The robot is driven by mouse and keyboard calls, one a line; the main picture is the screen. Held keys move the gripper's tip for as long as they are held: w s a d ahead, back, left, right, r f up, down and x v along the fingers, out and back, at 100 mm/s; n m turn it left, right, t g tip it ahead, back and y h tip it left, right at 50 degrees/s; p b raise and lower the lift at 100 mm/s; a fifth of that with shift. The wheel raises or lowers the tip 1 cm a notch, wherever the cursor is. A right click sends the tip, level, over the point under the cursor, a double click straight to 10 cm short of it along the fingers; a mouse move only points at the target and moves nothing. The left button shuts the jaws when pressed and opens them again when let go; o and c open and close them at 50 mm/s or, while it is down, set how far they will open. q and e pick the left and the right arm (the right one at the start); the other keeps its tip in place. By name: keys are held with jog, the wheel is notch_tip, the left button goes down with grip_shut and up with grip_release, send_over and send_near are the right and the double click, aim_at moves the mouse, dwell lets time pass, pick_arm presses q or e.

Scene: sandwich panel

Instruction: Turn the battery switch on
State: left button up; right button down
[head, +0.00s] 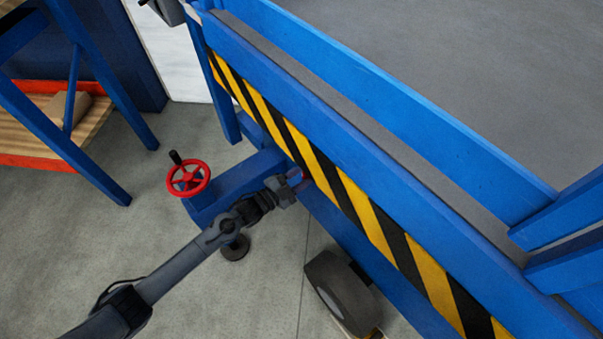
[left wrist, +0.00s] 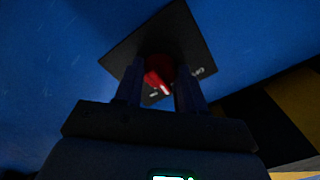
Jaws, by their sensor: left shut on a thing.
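The battery switch is a red knob (left wrist: 158,80) on a black square plate (left wrist: 196,50) fixed to a blue panel, in the left wrist view. White lettering shows on the plate, but I cannot read it surely. My left gripper (left wrist: 160,90) has a finger on each side of the red knob and is shut on it. The rest of the switch is hidden there. My right gripper is in neither view.
A red handwheel (head: 188,178) with a black handle stands on the blue frame left of my left gripper. A yellow and black striped band (head: 345,188) runs along the blue machine. A wheel (head: 342,292) is below. Open concrete floor lies at left.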

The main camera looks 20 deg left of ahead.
pick_arm(q)
jog(key=m+p, duration=0.2)
jog(key=m, duration=0.6)
jog(key=shift+m, duration=0.4)
jog(key=shift+a, duration=0.1)
jog(key=o, duration=1)
jog(key=shift+o, duration=0.2)
